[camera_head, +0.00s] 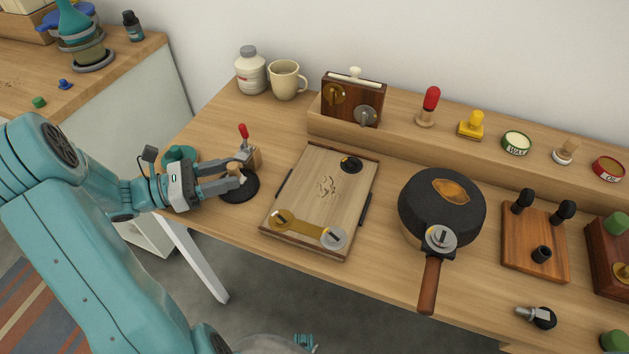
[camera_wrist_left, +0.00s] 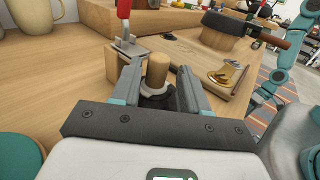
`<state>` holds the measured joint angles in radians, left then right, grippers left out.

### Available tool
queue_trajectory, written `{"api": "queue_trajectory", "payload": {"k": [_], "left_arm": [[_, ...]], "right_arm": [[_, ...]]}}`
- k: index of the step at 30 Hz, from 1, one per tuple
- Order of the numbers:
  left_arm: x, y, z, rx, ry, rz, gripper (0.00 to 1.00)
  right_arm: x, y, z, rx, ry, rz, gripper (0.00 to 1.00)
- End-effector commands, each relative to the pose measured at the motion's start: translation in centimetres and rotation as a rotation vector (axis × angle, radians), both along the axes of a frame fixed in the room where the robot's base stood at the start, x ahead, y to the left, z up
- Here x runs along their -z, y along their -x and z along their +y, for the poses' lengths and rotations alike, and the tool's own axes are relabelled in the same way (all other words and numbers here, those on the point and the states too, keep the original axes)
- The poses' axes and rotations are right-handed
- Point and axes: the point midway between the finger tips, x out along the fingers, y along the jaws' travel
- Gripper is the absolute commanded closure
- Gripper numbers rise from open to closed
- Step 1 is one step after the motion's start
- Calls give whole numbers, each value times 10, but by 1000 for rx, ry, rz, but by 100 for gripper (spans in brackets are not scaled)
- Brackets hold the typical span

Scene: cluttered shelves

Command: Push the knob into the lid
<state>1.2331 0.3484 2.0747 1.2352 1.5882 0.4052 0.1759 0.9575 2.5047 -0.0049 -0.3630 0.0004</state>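A round black lid (camera_head: 246,190) lies flat near the left front edge of the wooden table. A light wooden knob (camera_head: 233,169) with a white collar stands upright over it. In the left wrist view the knob (camera_wrist_left: 157,70) is between my left gripper's fingers, with a gap on each side. My left gripper (camera_head: 241,178) is open around the knob, low over the lid. The fingers hide part of the lid, and I cannot tell how deep the knob sits.
A wooden block with a red-handled lever (camera_head: 245,150) stands close behind the lid. A board with metal fittings (camera_head: 320,205) lies to the right, then a black pan (camera_head: 441,208). A mug (camera_head: 287,80) and a white bottle (camera_head: 250,72) stand at the back.

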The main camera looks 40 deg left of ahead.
Motion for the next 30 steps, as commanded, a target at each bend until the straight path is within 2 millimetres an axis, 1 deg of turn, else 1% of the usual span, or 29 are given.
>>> {"api": "queue_trajectory", "payload": {"k": [10,14,17,20,24,30], "left_arm": [[-2,-2,3,-11,-4,-5,47],[-2,4,8,-13,-5,-5,47],[-2,17,17,-15,-4,-4,47],[-2,38,32,-14,-5,-2,47],[-2,70,53,-12,-4,-2,47],[-1,108,80,-9,-2,-2,47]], "right_arm": [[0,0,0,0,0,0,51],[-1,0,0,0,0,0,51],[-3,0,0,0,0,0,51],[-5,0,0,0,0,0,51],[-9,0,0,0,0,0,51],[-12,0,0,0,0,0,51]]}}
